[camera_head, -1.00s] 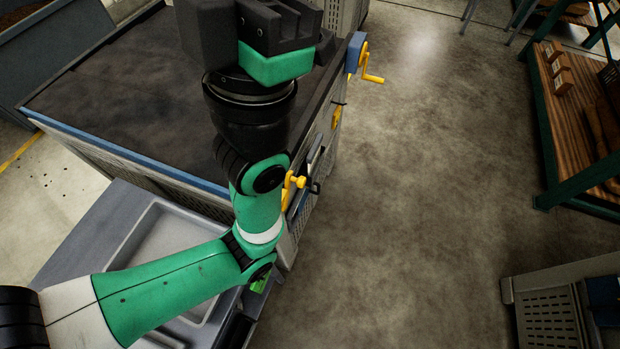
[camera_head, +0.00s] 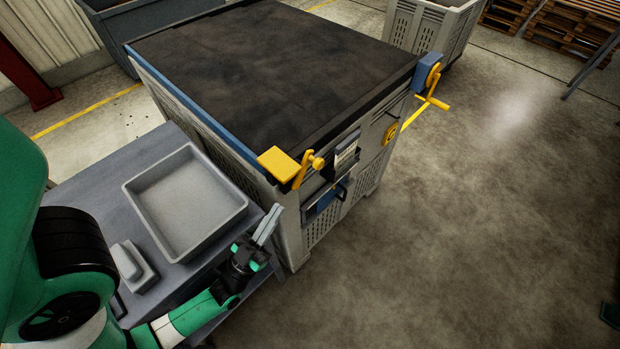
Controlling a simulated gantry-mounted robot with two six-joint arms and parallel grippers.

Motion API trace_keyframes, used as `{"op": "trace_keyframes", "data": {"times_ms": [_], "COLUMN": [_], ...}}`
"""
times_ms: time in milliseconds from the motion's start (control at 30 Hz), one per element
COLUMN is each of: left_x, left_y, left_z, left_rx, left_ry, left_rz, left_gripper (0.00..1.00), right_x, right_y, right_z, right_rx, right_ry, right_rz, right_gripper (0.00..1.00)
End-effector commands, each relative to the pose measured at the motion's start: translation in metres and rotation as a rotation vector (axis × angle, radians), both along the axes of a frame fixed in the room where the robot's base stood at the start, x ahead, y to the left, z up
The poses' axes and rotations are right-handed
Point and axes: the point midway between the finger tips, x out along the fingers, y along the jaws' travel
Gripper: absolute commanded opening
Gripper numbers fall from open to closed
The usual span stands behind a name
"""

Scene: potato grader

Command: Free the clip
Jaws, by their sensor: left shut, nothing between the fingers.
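The grey grader (camera_head: 372,165) has a dark, flat top and a blue-edged near side. A yellow bracket-like piece (camera_head: 281,163) with a round yellow knob (camera_head: 317,163) sits at its near corner. Beside it on the front are a pale label plate (camera_head: 346,155) and a dark handle over a blue-grey slot (camera_head: 326,200). I cannot tell for sure which part is the clip. My left gripper (camera_head: 268,222) is shut and empty, its grey fingers pointing up beside the grader's near corner, below the yellow bracket and apart from it. My right gripper is not in view.
A grey bench with a shallow empty tray (camera_head: 133,187) and a small grey block (camera_head: 133,266) stands at the left. A yellow disc (camera_head: 390,133) and a yellow crank (camera_head: 433,92) stick out from the grader's front.

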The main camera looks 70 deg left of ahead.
Motion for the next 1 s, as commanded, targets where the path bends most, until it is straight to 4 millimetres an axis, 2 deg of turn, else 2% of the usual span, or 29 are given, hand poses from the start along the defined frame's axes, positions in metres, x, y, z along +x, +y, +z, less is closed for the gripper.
{"op": "trace_keyframes", "data": {"times_ms": [267, 433, 867, 900, 933, 1000], "left_x": [0.001, 0.009, 0.069, 0.075, 0.078, 0.085], "left_y": [0.001, 0.005, 0.039, 0.042, 0.045, 0.050], "left_z": [0.002, 0.009, 0.062, 0.064, 0.053, 0.045], "left_rx": [0.002, 0.004, 0.004, 0.003, 0.003, 0.002], "left_ry": [-0.004, -0.007, -0.010, -0.009, -0.005, -0.005], "left_rz": [0.000, 0.000, 0.000, 0.000, 0.002, 0.002], "left_gripper": [0.00, 0.00, 0.00, 0.00, 0.00, 0.00], "right_x": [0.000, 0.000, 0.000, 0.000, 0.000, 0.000], "right_y": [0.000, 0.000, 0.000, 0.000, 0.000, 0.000], "right_z": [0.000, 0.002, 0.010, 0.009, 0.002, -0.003], "right_rx": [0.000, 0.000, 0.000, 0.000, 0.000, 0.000], "right_ry": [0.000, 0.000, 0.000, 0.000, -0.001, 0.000], "right_rz": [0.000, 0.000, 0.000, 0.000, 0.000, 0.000], "right_gripper": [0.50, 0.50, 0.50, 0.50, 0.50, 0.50]}}
